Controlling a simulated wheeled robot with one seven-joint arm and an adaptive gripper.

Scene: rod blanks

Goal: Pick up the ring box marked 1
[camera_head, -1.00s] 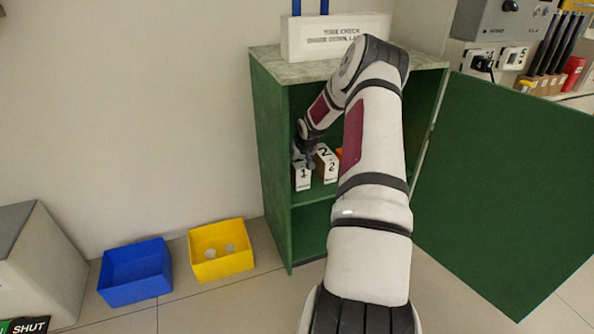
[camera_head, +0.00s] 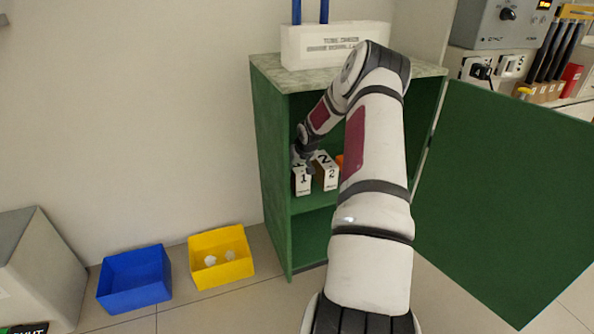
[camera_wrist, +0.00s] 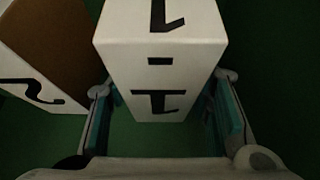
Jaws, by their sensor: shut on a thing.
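The ring box marked 1 (camera_head: 302,181) is a white box with a black 1, on the shelf inside the green cabinet (camera_head: 270,160). In the wrist view the same box (camera_wrist: 160,60) stands between the two fingers of my gripper (camera_wrist: 167,118). My gripper is shut on it; it also shows in the head view (camera_head: 303,158), at the top of the box. I cannot tell whether the box is clear of the shelf. The box marked 2 (camera_head: 327,176) stands just right of it, and shows at the left in the wrist view (camera_wrist: 35,85).
The green cabinet door (camera_head: 500,200) stands open to the right. An orange thing (camera_head: 340,160) is partly hidden behind my arm. A blue bin (camera_head: 135,280) and a yellow bin (camera_head: 220,258) with white pieces are on the floor at left. A white sign block (camera_head: 335,45) tops the cabinet.

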